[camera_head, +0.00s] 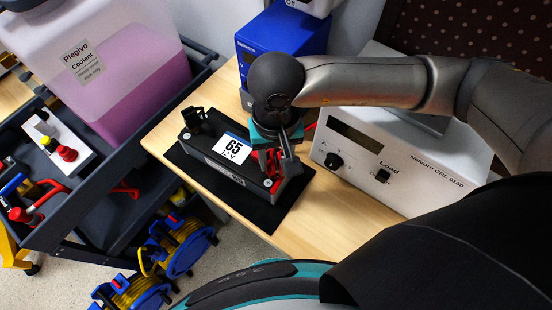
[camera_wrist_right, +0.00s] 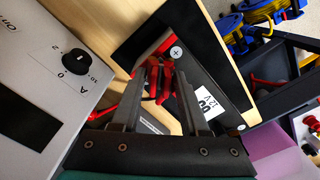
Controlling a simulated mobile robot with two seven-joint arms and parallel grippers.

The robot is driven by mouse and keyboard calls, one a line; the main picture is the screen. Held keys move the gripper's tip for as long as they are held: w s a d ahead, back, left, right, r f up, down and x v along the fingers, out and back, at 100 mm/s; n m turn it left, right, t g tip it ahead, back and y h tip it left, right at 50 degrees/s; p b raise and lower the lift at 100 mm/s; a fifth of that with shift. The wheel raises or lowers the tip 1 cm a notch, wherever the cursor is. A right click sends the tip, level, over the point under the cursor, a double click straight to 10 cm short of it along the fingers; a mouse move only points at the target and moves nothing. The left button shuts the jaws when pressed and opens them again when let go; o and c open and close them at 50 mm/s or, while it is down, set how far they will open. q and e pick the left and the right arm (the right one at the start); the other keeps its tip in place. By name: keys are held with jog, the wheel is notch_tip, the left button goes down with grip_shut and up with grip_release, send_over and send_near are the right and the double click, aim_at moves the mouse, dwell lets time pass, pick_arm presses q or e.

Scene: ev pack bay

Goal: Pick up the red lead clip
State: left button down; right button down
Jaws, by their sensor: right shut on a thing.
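The red lead clip (camera_head: 264,161) is at the near right end of the black battery (camera_head: 205,148), by the terminal there. My right gripper (camera_head: 278,160) comes down over it and is shut on it. In the right wrist view the red clip (camera_wrist_right: 156,82) shows between the two dark fingers of the gripper (camera_wrist_right: 160,88), close to the battery's plus mark. I cannot tell whether the clip still touches the terminal. A black clip (camera_head: 194,119) sits at the battery's other end. My left gripper is not in view.
The battery stands on a black mat (camera_head: 262,212) on a wooden bench (camera_head: 330,222). A white load tester (camera_head: 400,165) is close on the right, with a blue box (camera_head: 285,45) behind. A dark cart (camera_head: 95,185) with a coolant container (camera_head: 120,70) is on the left.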

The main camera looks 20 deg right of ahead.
jog(key=shift+r, duration=0.1)
notch_tip(320, 180, up, 19)
jog(key=p, duration=0.2)
notch_tip(320, 180, up, 6)
jog(key=p, duration=0.2)
send_over(276, 158)
dwell(0.5)
